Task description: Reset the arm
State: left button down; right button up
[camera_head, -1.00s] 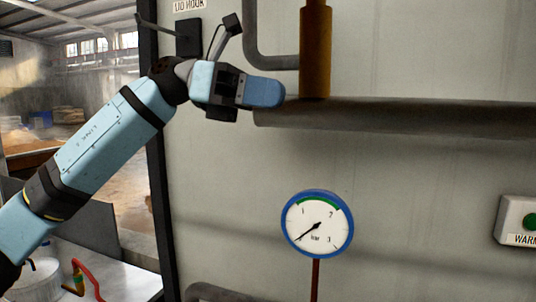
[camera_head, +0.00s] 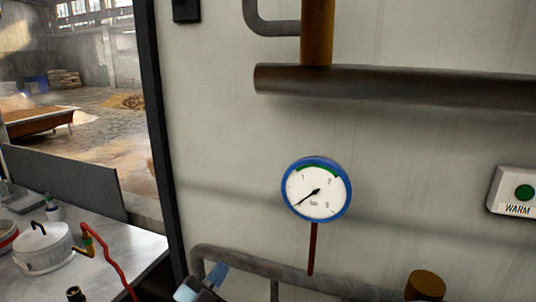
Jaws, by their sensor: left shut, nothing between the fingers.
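My left gripper (camera_head: 214,277) shows at the bottom edge, left of the picture's middle, with blue fingertips. It is shut and empty, in front of the lower grey pipe; I cannot tell whether it touches the pipe. The rest of my left arm is almost wholly out of view below. My right gripper is not in view.
A blue-rimmed pressure gauge (camera_head: 317,189) is on the grey wall panel, above and right of the gripper. A thick dark pipe (camera_head: 400,86) crosses above. The lower pipe (camera_head: 290,272) runs near the gripper. A steel table (camera_head: 128,247) at left holds a white pot (camera_head: 45,251).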

pick_arm(q)
jog(key=s+a+f+n+g+y, duration=0.2)
jog(key=s+a+f+n+y, duration=0.1)
jog(key=s+f, duration=0.5)
jog(key=s+a+f+n+g+y+p, duration=0.1)
jog(key=s+a+f+n+g+y, duration=0.2)
jog(key=s+f, duration=0.6)
jog(key=s+a+f+n+g+y, duration=0.3)
jog(key=s+f+n, duration=0.3)
jog(key=s+f, duration=0.3)
notch_tip(320, 180, down, 3)
jog(key=shift+f+y, duration=0.15)
jog(key=shift+y, duration=0.25)
jog(key=shift+a, duration=0.1)
jog(key=shift+w, duration=0.1)
